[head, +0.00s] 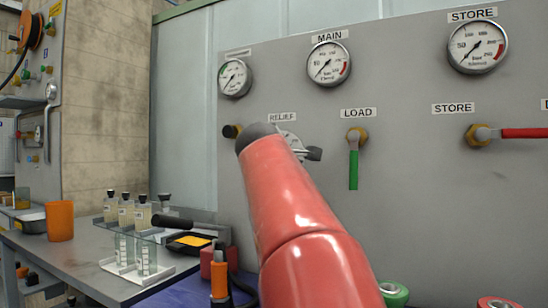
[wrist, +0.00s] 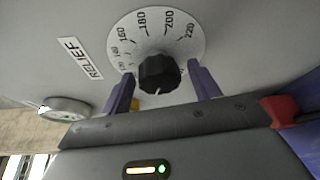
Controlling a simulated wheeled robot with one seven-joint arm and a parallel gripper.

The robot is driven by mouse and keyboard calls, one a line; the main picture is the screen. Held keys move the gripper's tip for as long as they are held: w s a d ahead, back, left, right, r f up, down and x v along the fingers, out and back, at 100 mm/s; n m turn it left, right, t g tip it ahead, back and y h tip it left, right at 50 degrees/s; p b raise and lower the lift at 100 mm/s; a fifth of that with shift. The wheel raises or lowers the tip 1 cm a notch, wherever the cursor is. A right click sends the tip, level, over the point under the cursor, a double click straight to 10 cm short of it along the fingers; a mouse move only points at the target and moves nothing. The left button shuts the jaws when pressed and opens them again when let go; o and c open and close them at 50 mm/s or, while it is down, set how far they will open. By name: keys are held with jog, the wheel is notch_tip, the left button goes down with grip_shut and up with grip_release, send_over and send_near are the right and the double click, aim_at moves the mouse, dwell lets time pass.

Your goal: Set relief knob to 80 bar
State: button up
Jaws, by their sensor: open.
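The relief knob (wrist: 160,73) is black and round, with a white pointer mark on its near side that points down in the wrist view. It sits on a white round dial (wrist: 160,28) whose legible numbers run 160, 180, 200 and 220; smaller ones at the left are blurred and the lower part is hidden. My gripper (wrist: 162,79) is open, its two purple fingers on either side of the knob. Contact cannot be made out. In the head view my red arm covers the knob, and only part of the dial (head: 291,138) shows beneath the RELIEF label (head: 282,117).
Gauges line the panel top, including the MAIN gauge (head: 328,64). The green LOAD lever (head: 353,168) hangs just right of my arm; the red STORE lever (head: 522,133) points right. A bench (head: 85,262) with bottles (head: 143,215) and an orange cup (head: 60,222) stands left.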

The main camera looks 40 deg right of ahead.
jog(key=b+v, duration=0.2)
jog(key=v, duration=0.5)
jog(key=shift+s+a, duration=0.25)
jog(key=shift+s, duration=0.05)
